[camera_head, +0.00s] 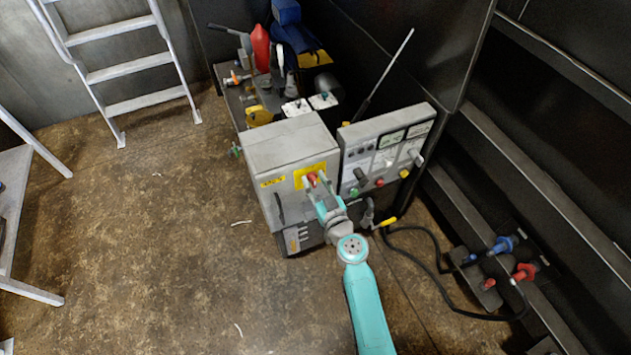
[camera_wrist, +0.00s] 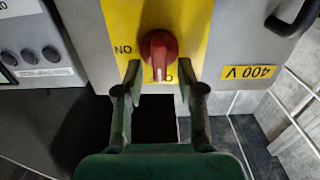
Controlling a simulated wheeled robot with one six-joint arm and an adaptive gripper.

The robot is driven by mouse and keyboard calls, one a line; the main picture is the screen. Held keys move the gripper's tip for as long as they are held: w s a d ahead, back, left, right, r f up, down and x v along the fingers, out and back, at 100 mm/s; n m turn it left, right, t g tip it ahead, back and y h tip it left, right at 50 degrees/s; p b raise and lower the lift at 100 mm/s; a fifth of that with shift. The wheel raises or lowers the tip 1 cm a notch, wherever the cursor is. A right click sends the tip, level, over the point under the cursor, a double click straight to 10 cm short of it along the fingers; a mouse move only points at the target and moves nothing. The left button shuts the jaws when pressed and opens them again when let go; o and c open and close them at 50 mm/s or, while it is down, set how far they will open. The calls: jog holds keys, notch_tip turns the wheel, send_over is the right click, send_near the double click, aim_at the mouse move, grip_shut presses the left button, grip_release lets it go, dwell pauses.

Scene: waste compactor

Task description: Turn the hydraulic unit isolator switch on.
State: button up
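The isolator switch is a red rotary knob (camera_wrist: 158,50) on a yellow plate (camera_wrist: 190,25); the knob also shows in the head view (camera_head: 312,179), on the front of a grey cabinet (camera_head: 290,145). In the wrist view the lettering is upside down. The knob's grip ridge stands roughly vertical, toward a partly hidden label below it; the "ON" mark is at its left. My gripper (camera_wrist: 159,76) is open, one fingertip on each side just below the knob, with a visible gap to it. It also shows at the cabinet front in the head view (camera_head: 322,196).
A control panel (camera_head: 385,150) with gauges and knobs stands right of the cabinet. A dark handle (camera_wrist: 293,18) and a 400 V label (camera_wrist: 247,72) are beside the switch. A black cable (camera_head: 430,265) runs to blue and red fittings (camera_head: 505,245). Floor at left is mostly clear.

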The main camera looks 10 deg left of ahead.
grip_shut()
dwell(0.4)
jog(key=m, duration=0.4)
jog(key=shift+w+d+m, duration=0.25)
jog(key=shift+d+m, duration=0.05)
jog(key=shift+m, duration=0.1)
jog(key=m, duration=0.4)
jog(key=shift+w+d+f+m, duration=0.15)
jog(key=shift+d+f+m, duration=0.1)
jog(key=shift+m, duration=0.05)
jog(key=m, duration=0.4)
jog(key=shift+w+d+f, duration=0.1)
jog(key=shift+d+f, duration=0.05)
jog(key=shift+f, duration=0.15)
jog(key=shift+f+m, duration=0.15)
jog(key=shift+m, duration=0.95)
jog(key=shift+f+m, duration=0.15)
jog(key=shift+m, duration=0.95)
